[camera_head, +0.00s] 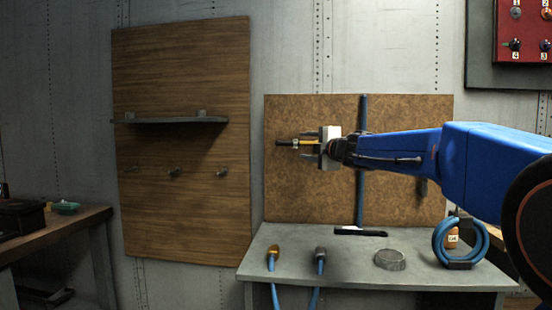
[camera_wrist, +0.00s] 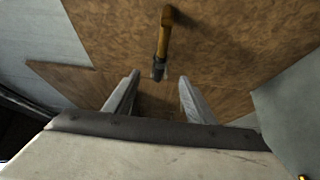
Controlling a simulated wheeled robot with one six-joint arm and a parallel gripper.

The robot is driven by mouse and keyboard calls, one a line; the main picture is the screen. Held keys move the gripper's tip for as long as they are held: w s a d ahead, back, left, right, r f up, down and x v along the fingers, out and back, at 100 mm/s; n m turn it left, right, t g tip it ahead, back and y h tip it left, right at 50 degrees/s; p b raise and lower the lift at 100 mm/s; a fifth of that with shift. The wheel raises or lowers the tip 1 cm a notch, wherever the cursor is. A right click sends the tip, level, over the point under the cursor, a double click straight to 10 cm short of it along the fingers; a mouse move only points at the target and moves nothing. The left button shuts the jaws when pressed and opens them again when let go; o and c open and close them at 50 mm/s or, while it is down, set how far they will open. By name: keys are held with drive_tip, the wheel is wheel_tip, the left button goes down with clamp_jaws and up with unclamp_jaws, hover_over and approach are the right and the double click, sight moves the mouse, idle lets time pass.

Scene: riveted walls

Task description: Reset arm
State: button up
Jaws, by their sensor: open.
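My blue arm reaches in from the right in the head view. My gripper (camera_head: 318,145) points left in front of the brown pegboard-like panel (camera_head: 405,115). In the wrist view my gripper (camera_wrist: 160,82) has its two fingers apart with nothing held between them. A yellow-orange piece with a dark end (camera_wrist: 162,42) is at the panel beyond the fingertips, roughly in line with the gap. In the head view a small yellow and black piece (camera_head: 297,142) shows by the fingers; whether it touches them I cannot tell.
A grey table (camera_head: 340,270) below bears two blue-cabled connectors (camera_head: 272,256), a dark flat tool (camera_head: 360,232), a round grey disc (camera_head: 390,259) and a blue ring on a stand (camera_head: 460,243). A wooden panel with a shelf (camera_head: 180,60) is at left. A red control box (camera_head: 524,30) hangs upper right.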

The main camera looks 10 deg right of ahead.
drive_tip(key=s+d+f+m+g+h, duration=0.2)
drive_tip(key=s+d+f+m+h, duration=0.25)
drive_tip(key=s+f+m, duration=0.5)
drive_tip(key=s+d+f+m+g+h, duration=0.2)
drive_tip(key=s+d+f+m+h, duration=0.4)
drive_tip(key=s, duration=0.7)
drive_tip(key=s+a+f+m+g+y, duration=0.1)
drive_tip(key=s+a+f+g, duration=0.2)
drive_tip(key=s+f, duration=0.5)
drive_tip(key=s+a+f+m+g+y, duration=0.2)
drive_tip(key=s+f, duration=0.7)
drive_tip(key=s, duration=0.1)
drive_tip(key=s+a+f+m+g+y, duration=0.2)
drive_tip(key=s+a+f+g, duration=0.1)
drive_tip(key=s+f, duration=0.6)
drive_tip(key=shift+s+a+f+g, duration=0.15)
drive_tip(key=shift+s+a+g, duration=0.2)
drive_tip(key=shift+s, duration=0.1)
